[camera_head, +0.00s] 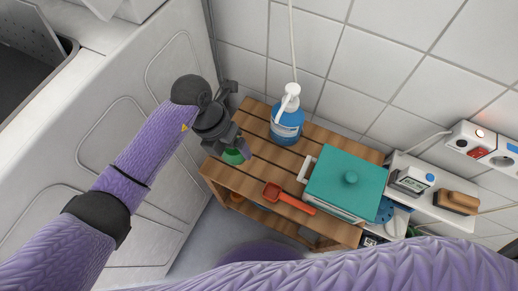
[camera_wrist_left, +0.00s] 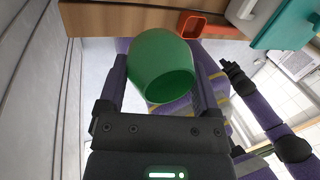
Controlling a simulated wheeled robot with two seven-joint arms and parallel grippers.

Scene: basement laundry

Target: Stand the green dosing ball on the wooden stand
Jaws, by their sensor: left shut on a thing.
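The green dosing ball (camera_head: 234,157) is in my left gripper (camera_head: 241,150), at the left end of the slatted wooden stand (camera_head: 262,152). In the left wrist view the ball (camera_wrist_left: 160,62) sits between the two fingers of the left gripper (camera_wrist_left: 160,75), with its round opening turned toward the camera. The head view does not show clearly whether the ball touches the slats. The gripper hides part of the ball. In the left wrist view my right arm ends in a dark gripper (camera_wrist_left: 236,76), too small to read its jaws.
On the stand are a blue pump bottle (camera_head: 287,122), a red scoop (camera_head: 288,198) and a teal-lidded box (camera_head: 346,182). A white shelf with a brush (camera_head: 457,201) is at the right. A white machine (camera_head: 130,95) stands left; the tiled wall is behind.

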